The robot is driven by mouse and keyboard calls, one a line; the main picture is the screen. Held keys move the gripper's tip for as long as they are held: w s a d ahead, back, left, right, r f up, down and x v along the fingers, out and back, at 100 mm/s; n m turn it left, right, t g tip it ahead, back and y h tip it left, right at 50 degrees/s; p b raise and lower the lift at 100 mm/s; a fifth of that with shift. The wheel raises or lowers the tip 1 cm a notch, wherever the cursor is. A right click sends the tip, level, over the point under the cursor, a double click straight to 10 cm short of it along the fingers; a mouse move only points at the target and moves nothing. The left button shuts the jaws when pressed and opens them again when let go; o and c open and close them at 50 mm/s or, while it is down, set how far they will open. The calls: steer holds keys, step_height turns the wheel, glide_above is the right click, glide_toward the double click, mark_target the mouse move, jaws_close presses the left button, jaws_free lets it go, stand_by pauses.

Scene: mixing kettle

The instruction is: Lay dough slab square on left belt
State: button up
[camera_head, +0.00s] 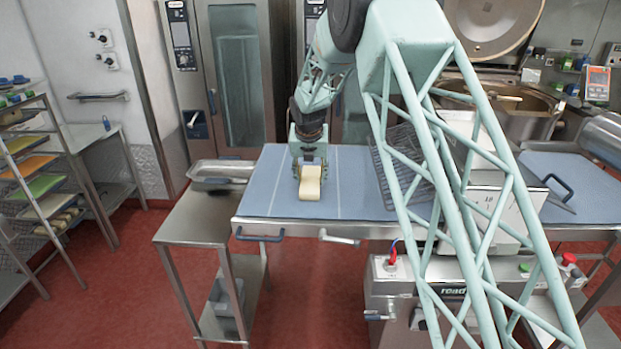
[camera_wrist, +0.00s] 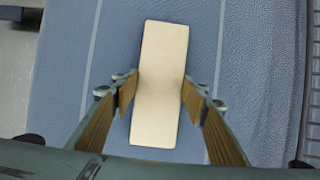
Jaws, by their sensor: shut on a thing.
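The dough slab (camera_head: 310,182) is a pale cream oblong over the left belt (camera_head: 351,192), a blue-grey surface with thin pale lines. My gripper (camera_head: 309,163) is above the belt, shut on the slab's long sides. In the wrist view its fingers (camera_wrist: 159,93) press on both sides near the slab's middle. I cannot tell whether the slab's underside touches the left belt (camera_wrist: 245,70).
A steel side table with a tray (camera_head: 221,170) stands left of the belt. A wire rack (camera_head: 403,165) stands to the right, partly behind my arm. Handles (camera_head: 260,237) stick out at the belt's front edge. Belt around the slab is clear. A kettle (camera_head: 500,105) is at back right.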

steer(key=o, duration=1.1)
steer(key=shift+f, duration=0.1)
steer(key=shift+r, duration=0.2)
steer(key=v, duration=1.1)
steer(key=shift+s+r, duration=0.25)
steer(key=shift+r, duration=0.1)
steer(key=shift+d+r, duration=0.1)
steer(key=shift+d, duration=0.05)
